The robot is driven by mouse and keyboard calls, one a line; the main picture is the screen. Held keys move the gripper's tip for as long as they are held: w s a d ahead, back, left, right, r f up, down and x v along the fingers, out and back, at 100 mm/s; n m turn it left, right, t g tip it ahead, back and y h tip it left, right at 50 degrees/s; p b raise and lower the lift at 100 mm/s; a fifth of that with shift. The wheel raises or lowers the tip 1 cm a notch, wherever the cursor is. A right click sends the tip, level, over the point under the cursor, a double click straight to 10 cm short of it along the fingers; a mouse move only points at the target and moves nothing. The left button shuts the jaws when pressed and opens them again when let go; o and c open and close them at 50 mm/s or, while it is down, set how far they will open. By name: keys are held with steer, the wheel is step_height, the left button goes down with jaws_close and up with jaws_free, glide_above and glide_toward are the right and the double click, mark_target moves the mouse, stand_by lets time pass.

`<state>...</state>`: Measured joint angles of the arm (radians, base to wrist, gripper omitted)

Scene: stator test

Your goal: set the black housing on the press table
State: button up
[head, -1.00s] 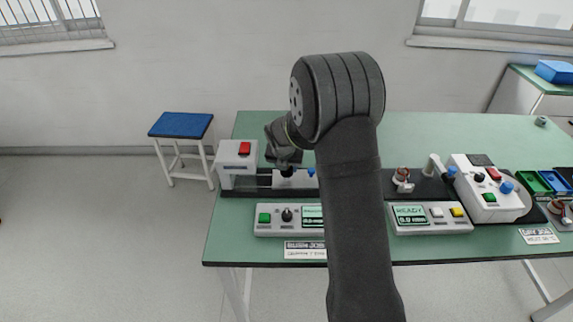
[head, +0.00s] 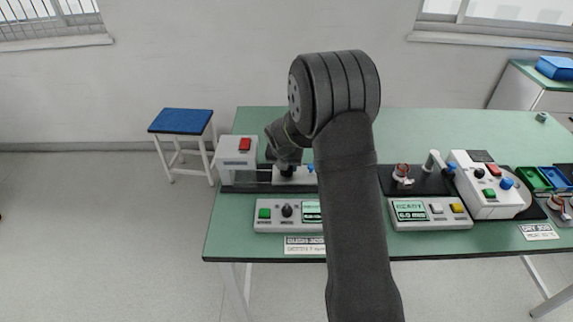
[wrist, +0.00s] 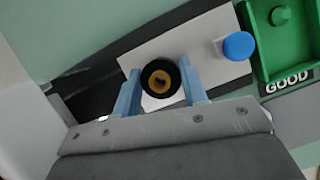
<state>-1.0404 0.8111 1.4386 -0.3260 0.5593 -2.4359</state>
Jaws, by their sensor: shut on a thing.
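The black housing (wrist: 160,91) is a round ring with a brass-coloured centre in the wrist view. My gripper (wrist: 160,85) is shut on it, one light-blue finger on each side. The housing is over the white plate of the press table (wrist: 208,50); I cannot tell if it touches the plate. In the head view my gripper (head: 287,170) is low over the white press table (head: 303,177), right of the press body with a red button (head: 245,144). My arm hides part of this area.
A blue knob (wrist: 238,46) stands at the plate's right end. A green tray (wrist: 282,45) by a GOOD label lies beyond it. Control boxes (head: 430,213) line the bench front. A grey box with buttons (head: 488,183) stands right. The back of the green bench (head: 440,125) is clear.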

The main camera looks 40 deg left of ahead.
steer(key=shift+f, duration=0.1)
steer(key=o, duration=1.1)
steer(key=v, duration=1.7)
steer(key=shift+a+r, duration=0.1)
steer(key=shift+r, duration=0.15)
steer(key=x, duration=1.7)
steer(key=shift+f, duration=0.25)
steer(key=shift+r, duration=0.1)
